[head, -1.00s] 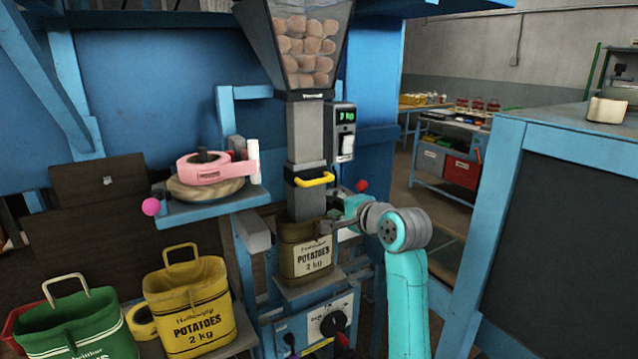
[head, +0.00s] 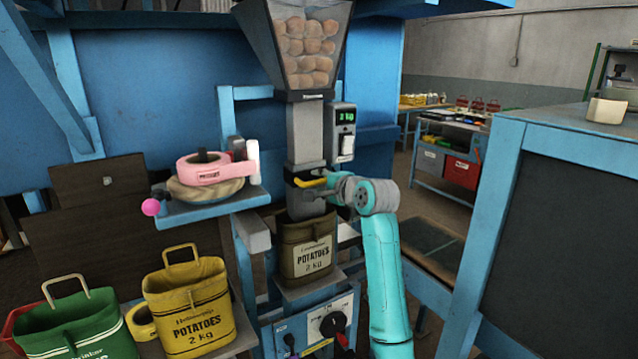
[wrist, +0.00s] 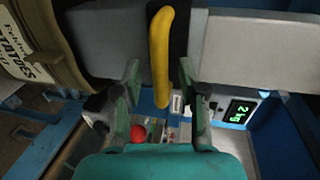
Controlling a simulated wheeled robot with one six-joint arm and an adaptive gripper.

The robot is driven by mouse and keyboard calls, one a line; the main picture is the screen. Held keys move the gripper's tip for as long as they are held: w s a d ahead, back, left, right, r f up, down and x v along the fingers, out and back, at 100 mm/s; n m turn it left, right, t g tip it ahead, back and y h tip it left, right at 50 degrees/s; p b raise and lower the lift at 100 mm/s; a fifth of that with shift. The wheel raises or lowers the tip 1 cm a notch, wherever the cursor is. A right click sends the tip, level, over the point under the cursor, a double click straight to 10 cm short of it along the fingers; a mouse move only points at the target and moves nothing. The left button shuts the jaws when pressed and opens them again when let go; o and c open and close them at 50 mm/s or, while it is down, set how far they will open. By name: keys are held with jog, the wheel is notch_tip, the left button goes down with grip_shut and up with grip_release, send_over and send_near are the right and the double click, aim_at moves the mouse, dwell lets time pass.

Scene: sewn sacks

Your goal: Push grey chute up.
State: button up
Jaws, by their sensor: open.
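The grey chute (head: 305,132) hangs upright under the potato hopper. Its sliding lower part has a black collar with a yellow handle (head: 312,182). Its lower end reaches into the mouth of the brown potato sack (head: 306,252). My gripper (head: 333,190) is at the right of the handle, partly hidden by my own arm. In the wrist view my gripper (wrist: 160,80) is open, with one finger on each side of the yellow handle (wrist: 161,50). The chute (wrist: 225,40) runs across the top there, with the sack (wrist: 42,45) at the left.
A scale display (head: 345,117) is right of the chute. A shelf with tape rolls (head: 205,172) and a pink knob (head: 151,207) is at left. Yellow (head: 190,308) and green (head: 78,330) sacks stand at lower left. A control box (head: 318,330) is below.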

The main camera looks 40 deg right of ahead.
jog(key=shift+w+f, duration=0.1)
jog(key=shift+w, duration=0.35)
grip_shut()
notch_tip(320, 180, up, 17)
jog(key=shift+f, duration=0.15)
dwell(0.4)
grip_release()
jog(key=shift+d, duration=0.1)
